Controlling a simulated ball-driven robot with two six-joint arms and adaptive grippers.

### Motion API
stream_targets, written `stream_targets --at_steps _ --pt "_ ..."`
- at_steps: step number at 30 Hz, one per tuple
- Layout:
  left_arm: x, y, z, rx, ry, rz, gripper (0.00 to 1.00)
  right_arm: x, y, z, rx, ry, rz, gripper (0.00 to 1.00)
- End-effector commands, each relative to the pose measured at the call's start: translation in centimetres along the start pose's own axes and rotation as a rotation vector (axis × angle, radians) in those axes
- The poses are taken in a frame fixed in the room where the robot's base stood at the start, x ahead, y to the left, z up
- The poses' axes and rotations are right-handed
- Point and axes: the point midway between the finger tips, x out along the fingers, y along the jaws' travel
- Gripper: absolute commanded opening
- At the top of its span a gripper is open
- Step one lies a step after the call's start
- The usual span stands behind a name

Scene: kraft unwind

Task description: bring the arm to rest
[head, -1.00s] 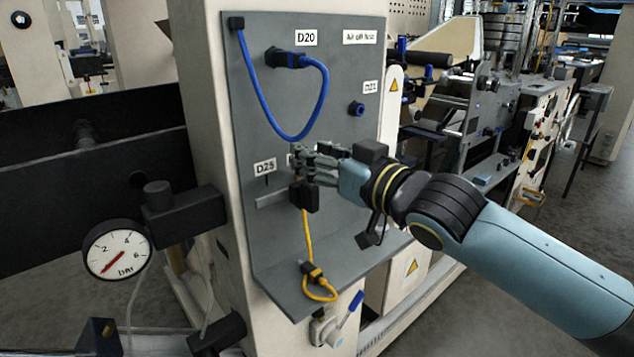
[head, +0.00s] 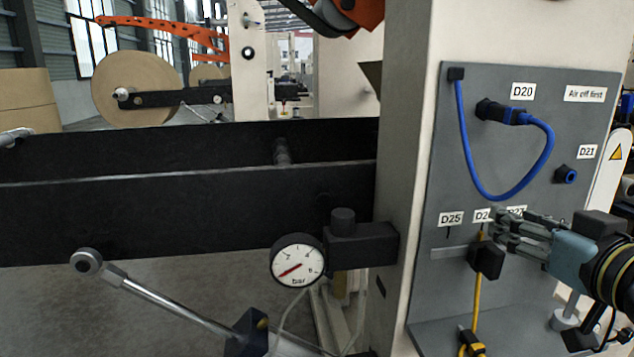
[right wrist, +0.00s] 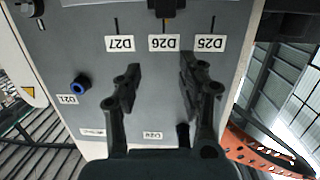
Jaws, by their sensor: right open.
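My right gripper (head: 508,229) is open and empty in front of the grey panel (head: 440,185), by the labels D26 and D27 and beside a black connector (head: 486,257) with a yellow cable (head: 478,300). In the right wrist view the two spread fingers (right wrist: 160,64) face the panel, with the D26 label (right wrist: 164,43) between their tips and bare panel between them. The black connector (right wrist: 165,8) shows at the top edge, beyond the fingers. My left gripper is not in view.
A blue cable (head: 490,192) loops on the panel from its upper left to a plug (head: 500,112) at D20. A blue-ringed socket (head: 566,175) sits under D21. A pressure gauge (head: 297,262) stands left of the panel. A black beam (head: 150,215) crosses the left side.

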Motion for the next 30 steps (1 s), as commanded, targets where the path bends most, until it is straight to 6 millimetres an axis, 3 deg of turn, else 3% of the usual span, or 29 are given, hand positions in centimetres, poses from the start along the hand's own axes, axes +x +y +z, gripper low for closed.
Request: stream_targets --at_steps 3,6,9,15,20,30 --pt "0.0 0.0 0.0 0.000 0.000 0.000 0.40 -3.2 -0.3 6.0 -0.013 -0.250 0.068 0.40" --pt "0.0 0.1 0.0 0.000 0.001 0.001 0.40 -6.9 -0.9 10.6 -0.036 -0.475 0.098 0.40" --pt "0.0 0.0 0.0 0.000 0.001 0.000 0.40 -10.6 -1.6 13.8 -0.056 -0.659 0.100 0.40" --pt "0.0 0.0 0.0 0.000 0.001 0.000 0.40 -17.3 -3.2 17.9 -0.083 -0.950 0.065 0.40" --pt "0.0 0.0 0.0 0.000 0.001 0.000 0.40 -22.6 -4.5 19.7 -0.097 -1.149 0.015 0.40" --pt "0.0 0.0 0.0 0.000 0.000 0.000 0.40 -19.4 -3.4 31.4 -0.089 -1.192 0.027 0.40"
